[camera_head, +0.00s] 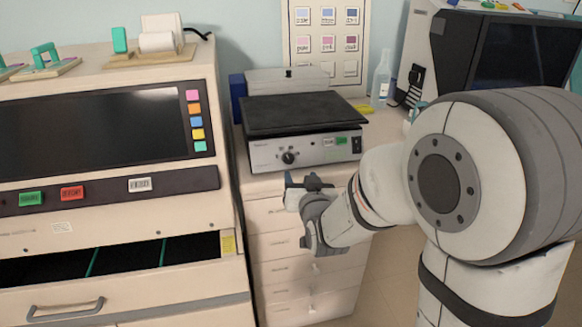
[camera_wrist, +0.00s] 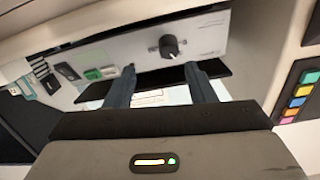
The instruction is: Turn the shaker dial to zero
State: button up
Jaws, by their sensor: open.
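The shaker (camera_head: 300,128) stands on a drawer cabinet, a grey box with a dark flat platform on top. Its dial (camera_head: 288,157) is a dark round knob on the left part of the front panel. In the wrist view the dial (camera_wrist: 169,46) shows upside down, above and between my fingers. My gripper (camera_head: 293,184) is below and in front of the shaker panel. In the wrist view my gripper (camera_wrist: 160,72) is open, with its two fingers apart and nothing between them. The fingers appear apart from the dial. The dial's pointer setting is too small to read.
A large stainer (camera_head: 110,190) with a dark screen and an open drawer stands close on the left. A clear bottle (camera_head: 381,78) stands right of the shaker. The cabinet (camera_head: 310,245) lies below. A monitor-like machine (camera_head: 510,45) is at the right back.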

aim_at(289, 160)
jog(key=shift+t+y, duration=0.3)
jog(key=shift+t, duration=0.2)
jog(key=x, duration=0.5)
jog(key=a+x, duration=0.1)
jog(key=x, duration=0.2)
jog(key=shift+w+a, duration=0.1)
jog(key=c, duration=1)
